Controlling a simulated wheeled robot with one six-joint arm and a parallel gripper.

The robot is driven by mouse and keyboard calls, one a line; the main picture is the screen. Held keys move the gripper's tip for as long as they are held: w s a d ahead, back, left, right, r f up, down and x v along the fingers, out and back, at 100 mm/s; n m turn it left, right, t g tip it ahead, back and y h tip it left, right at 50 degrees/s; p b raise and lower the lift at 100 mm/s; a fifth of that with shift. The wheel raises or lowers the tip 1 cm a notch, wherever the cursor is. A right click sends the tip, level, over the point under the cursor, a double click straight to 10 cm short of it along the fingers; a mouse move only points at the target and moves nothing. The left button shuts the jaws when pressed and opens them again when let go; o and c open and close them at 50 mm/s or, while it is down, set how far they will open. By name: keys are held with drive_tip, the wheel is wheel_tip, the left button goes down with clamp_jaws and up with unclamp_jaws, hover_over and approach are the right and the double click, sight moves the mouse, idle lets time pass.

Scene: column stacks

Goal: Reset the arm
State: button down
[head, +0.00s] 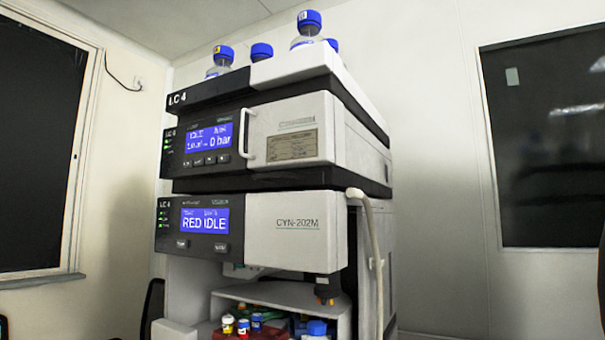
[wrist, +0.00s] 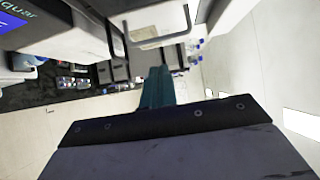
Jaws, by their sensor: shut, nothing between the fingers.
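My gripper (wrist: 158,72) shows in the wrist view as narrow teal fingers reaching out from a dark, wide mount. The fingers are together with nothing between them. They point toward a blurred background beside grey instrument housings, and I cannot tell how far off these are. My arm and gripper do not show clearly in the head view.
A column stack, LC 4 (head: 285,228), stands centre in the head view. Blue-capped bottles (head: 307,27) stand on top. Small capped vials (head: 228,324) sit in its lower bay. A pale hose (head: 372,240) hangs at its right side. A handle (wrist: 160,40) shows in the wrist view.

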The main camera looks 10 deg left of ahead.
drive_tip(key=a+r, duration=0.1)
drive_tip(key=a, duration=0.5)
drive_tip(key=shift+s+r, duration=0.15)
drive_tip(key=shift+s, duration=0.3)
drive_tip(key=shift+d, duration=0.1)
